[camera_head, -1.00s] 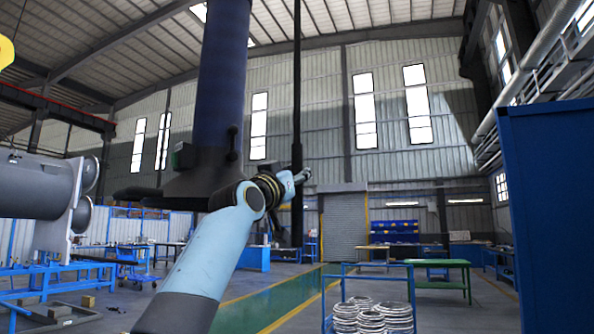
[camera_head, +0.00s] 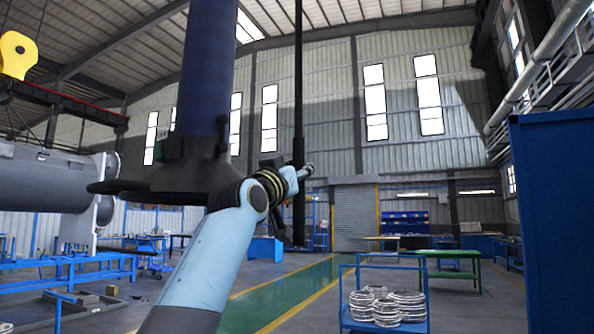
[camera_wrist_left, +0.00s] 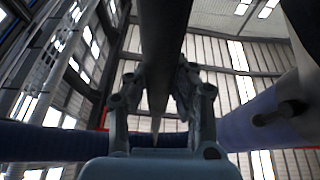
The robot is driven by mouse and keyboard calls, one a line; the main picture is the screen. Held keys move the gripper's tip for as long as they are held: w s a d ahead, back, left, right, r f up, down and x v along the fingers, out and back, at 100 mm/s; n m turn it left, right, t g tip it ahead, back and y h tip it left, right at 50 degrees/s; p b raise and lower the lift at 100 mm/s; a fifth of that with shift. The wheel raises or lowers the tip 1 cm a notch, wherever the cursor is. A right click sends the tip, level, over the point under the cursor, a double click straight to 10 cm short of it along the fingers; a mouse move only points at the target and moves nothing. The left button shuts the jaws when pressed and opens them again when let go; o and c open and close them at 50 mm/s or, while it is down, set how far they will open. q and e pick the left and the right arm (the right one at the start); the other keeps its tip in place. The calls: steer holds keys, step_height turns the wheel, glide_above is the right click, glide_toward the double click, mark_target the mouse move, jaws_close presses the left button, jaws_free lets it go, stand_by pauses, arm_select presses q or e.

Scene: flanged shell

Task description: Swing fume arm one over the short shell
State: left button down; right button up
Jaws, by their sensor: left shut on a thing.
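A thick dark blue fume arm (camera_head: 210,80) hangs in the middle of the head view, ending in a dark flared hood (camera_head: 180,185). My left gripper (camera_head: 305,171) is right of the hood, beside a black vertical pole (camera_head: 298,100). In the left wrist view, my gripper's fingers (camera_wrist_left: 162,100) close around a dark bar (camera_wrist_left: 161,45); I cannot tell which part it belongs to. A blue tube crosses behind at right (camera_wrist_left: 255,120). A grey flanged shell (camera_head: 50,180) lies at the left; I cannot tell whether it is the short one. My right gripper is out of view.
A yellow crane hook (camera_head: 17,55) hangs at upper left. A blue cart (camera_head: 385,328) with metal rings stands at front right, beside a tall blue cabinet (camera_head: 560,220). Blue stands are under the shell. The green floor lane (camera_head: 270,290) is clear.

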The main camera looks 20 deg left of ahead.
arm_select(q)
steer(key=c, duration=1.4)
jaws_free()
steer(key=shift+w+d+f, duration=0.1)
steer(key=shift+c, duration=0.2)
steer(key=shift+o, duration=1.3)
steer(key=shift+d, duration=0.1)
steer(key=shift+o, duration=0.5)
steer(key=v, duration=1.2)
